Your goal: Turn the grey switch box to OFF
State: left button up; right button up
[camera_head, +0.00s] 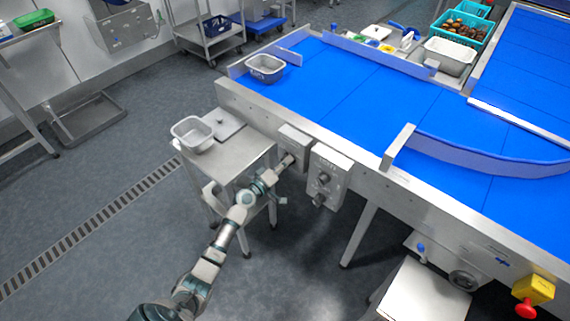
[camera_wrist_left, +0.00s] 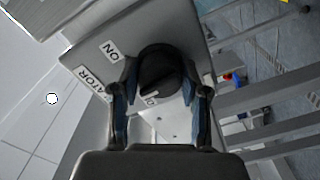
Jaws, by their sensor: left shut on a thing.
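The grey switch box (camera_head: 295,141) is fixed on the side of the conveyor frame, and its face fills the upper middle of the left wrist view (camera_wrist_left: 97,50). Its face carries an "ON" label and a partly hidden label ending in "ATOR". A round black knob (camera_wrist_left: 158,62) sticks out of it. My left gripper (camera_head: 286,162) is at the front of the box, with its two fingers on either side of the knob, shut on it, in the left wrist view (camera_wrist_left: 160,84). An OFF label is not readable. My right gripper is not in view.
A larger grey control box (camera_head: 329,172) with knobs hangs just right of the switch box. A steel side table (camera_head: 228,160) with a metal pan (camera_head: 193,135) stands close left. The blue conveyor (camera_head: 350,90) lies behind. A red button on a yellow box (camera_head: 535,290) is at lower right.

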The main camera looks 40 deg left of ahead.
pick_arm(q)
jog(key=n, duration=0.3)
jog(key=shift+a, duration=0.1)
jog(key=shift+n, duration=0.4)
jog(key=n+p, duration=0.1)
jog(key=n, duration=0.1)
jog(key=shift+n, duration=1.2)
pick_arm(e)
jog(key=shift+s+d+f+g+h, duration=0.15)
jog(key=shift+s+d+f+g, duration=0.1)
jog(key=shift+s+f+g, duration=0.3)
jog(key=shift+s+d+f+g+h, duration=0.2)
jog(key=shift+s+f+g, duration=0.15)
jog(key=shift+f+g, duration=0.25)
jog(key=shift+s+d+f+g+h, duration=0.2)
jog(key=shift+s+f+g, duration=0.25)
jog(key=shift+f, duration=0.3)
pick_arm(q)
jog(key=shift+f, duration=0.1)
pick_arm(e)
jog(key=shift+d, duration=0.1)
pick_arm(q)
jog(key=o, duration=0.9)
jog(key=shift+c, duration=0.2)
jog(key=shift+o, duration=1.4)
jog(key=shift+a, duration=0.1)
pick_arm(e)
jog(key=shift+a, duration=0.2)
